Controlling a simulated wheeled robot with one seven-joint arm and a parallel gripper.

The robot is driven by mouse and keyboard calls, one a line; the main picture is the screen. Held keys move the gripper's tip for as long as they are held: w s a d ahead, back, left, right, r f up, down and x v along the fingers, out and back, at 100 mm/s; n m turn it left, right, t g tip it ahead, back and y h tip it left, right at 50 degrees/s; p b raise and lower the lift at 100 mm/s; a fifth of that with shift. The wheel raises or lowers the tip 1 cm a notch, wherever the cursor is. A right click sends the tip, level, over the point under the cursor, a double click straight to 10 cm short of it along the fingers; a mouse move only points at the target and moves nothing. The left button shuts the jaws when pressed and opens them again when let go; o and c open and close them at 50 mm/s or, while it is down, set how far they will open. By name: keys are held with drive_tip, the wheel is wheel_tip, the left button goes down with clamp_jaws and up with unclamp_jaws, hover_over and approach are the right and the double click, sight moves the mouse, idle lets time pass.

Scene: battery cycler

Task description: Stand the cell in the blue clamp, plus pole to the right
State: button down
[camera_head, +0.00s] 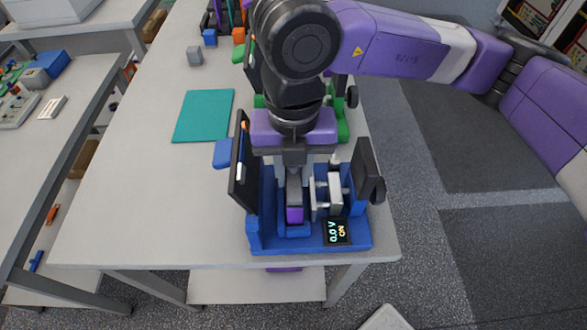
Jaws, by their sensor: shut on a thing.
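The blue clamp (262,236) stands at the near right corner of the table, with a small display reading "0.0 V ON" and a grey sliding jaw (335,192) on its right side. My gripper (294,200) points straight down into the left part of the clamp, between a dark upright panel and the grey jaw. It is shut on the cell, which is mostly hidden by the fingers and the clamp. A small purple face shows at the finger ends; I cannot tell if it is cell or fingertip. The poles cannot be made out.
A dark upright panel (243,168) rises at the clamp's left, and a dark plate with a knob (377,190) at its right. Behind my arm is a green fixture (342,125). The table's near left is clear.

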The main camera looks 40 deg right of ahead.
drive_tip(key=shift+f, duration=0.1)
drive_tip(key=c, duration=1.2)
unclamp_jaws()
drive_tip(key=shift+o, duration=0.2)
wheel_tip(320, 180, up, 12)
drive_tip(key=shift+r+b, duration=0.15)
drive_tip(key=shift+b, duration=0.25)
